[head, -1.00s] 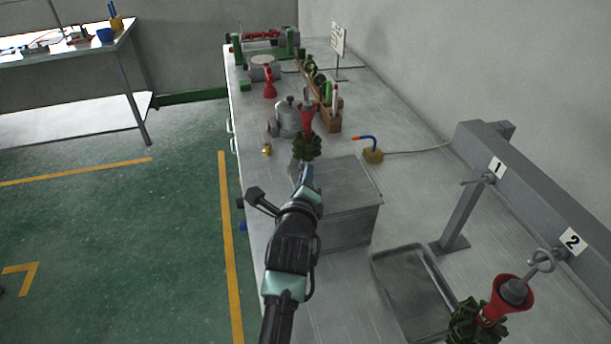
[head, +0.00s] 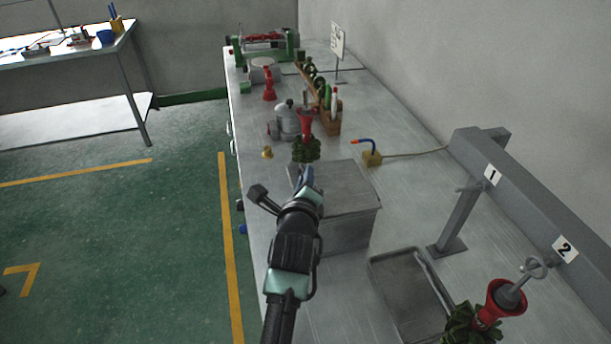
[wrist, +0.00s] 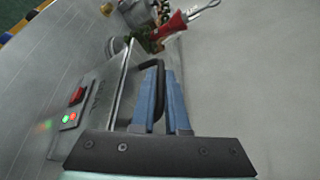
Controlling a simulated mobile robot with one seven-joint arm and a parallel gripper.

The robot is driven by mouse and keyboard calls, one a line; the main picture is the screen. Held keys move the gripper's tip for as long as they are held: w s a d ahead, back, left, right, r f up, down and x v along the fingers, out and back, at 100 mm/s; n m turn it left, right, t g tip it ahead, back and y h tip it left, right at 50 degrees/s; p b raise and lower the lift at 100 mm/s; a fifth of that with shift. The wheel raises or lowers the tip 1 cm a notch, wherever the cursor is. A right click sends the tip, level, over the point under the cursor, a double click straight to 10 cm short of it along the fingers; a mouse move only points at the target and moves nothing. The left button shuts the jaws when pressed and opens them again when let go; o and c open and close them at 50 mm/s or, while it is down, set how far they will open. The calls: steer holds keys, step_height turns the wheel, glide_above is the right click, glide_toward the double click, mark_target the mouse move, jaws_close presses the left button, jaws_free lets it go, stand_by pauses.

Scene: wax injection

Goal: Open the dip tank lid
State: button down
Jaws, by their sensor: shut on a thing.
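The dip tank (head: 350,235) is a grey metal box on the workbench. Its flat lid (head: 350,184) looks closed in the head view. My gripper (head: 305,175) is at the lid's left edge and hides the handle there. In the wrist view, the black lid handle (wrist: 151,66) runs to the blue fingers of my gripper (wrist: 165,72), which are shut on it. The tank's front panel (wrist: 75,108) shows a red switch and small red and green lights.
A red and green wax tree (head: 306,145) stands just behind the tank. A metal tray (head: 410,295) lies in front. A rack rail (head: 510,205) with hooks 1 and 2 runs at right; another tree (head: 490,310) hangs from hook 2.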

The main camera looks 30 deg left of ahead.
mark_target(329, 186)
steer(key=w+d+r+m+g+y+p, duration=0.3)
steer(key=w+d+r+m+g+p, duration=0.2)
steer(key=w+d+r+m+p, duration=0.4)
steer(key=shift+w+d+r+g+y+p, duration=0.35)
steer(key=shift+w+d+r, duration=0.5)
steer(key=shift+w, duration=0.65)
steer(key=c, duration=1.2)
jaws_free()
step_height(329, 186, up, 10)
